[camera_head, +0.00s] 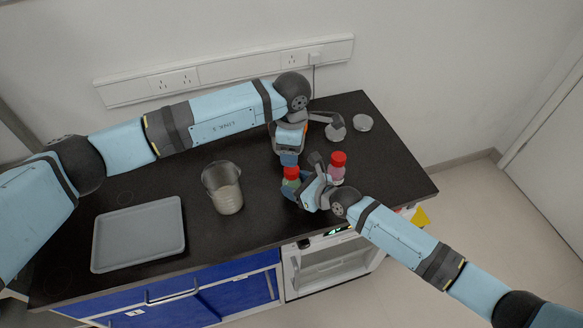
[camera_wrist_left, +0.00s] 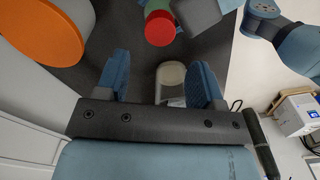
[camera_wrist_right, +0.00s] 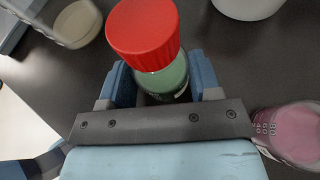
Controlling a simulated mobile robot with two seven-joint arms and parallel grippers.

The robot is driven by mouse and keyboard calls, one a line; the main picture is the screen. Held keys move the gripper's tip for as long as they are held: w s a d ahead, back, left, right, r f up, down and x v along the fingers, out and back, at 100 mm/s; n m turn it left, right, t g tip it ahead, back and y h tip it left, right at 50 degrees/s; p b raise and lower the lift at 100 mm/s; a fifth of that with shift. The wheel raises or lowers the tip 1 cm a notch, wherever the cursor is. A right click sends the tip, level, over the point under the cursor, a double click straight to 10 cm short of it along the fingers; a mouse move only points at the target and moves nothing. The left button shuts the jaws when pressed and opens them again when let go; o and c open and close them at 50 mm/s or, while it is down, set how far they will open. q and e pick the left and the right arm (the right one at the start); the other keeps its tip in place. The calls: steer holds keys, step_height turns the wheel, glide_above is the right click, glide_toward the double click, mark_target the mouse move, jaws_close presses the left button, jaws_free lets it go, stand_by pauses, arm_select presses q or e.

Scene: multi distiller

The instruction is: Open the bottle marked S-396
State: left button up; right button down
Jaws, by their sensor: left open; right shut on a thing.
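A bottle with a red cap (camera_head: 291,172) and green contents (camera_wrist_right: 168,80) stands upright near the table's right part. My right gripper (camera_head: 298,190) is shut around its body, below the cap; the cap shows in the right wrist view (camera_wrist_right: 143,30). My left gripper (camera_head: 289,160) is open and empty, close above and behind the cap. In the left wrist view the cap (camera_wrist_left: 160,28) lies beyond the open fingers (camera_wrist_left: 160,82), not between them. A second red-capped bottle (camera_head: 338,174) with pink contents stands to the right. I cannot read S-396 on either bottle.
A glass beaker (camera_head: 222,188) with pale contents stands left of the bottles. A grey tray (camera_head: 138,236) lies at the left. A grey device (camera_head: 335,130) and a small round dish (camera_head: 363,123) stand at the back right. The black tabletop (camera_head: 385,160) is clear at the right.

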mark_target(292, 169)
arm_select(q)
steer(key=m, duration=0.4)
steer(key=shift+m, duration=0.4)
steer(key=m, duration=0.3)
steer(key=shift+f, duration=4)
steer(key=shift+c, duration=0.3)
steer(key=c, duration=0.9)
steer(key=n, duration=0.6)
steer(key=shift+n, duration=0.3)
steer(key=n, duration=0.6)
steer(key=shift+n, duration=0.3)
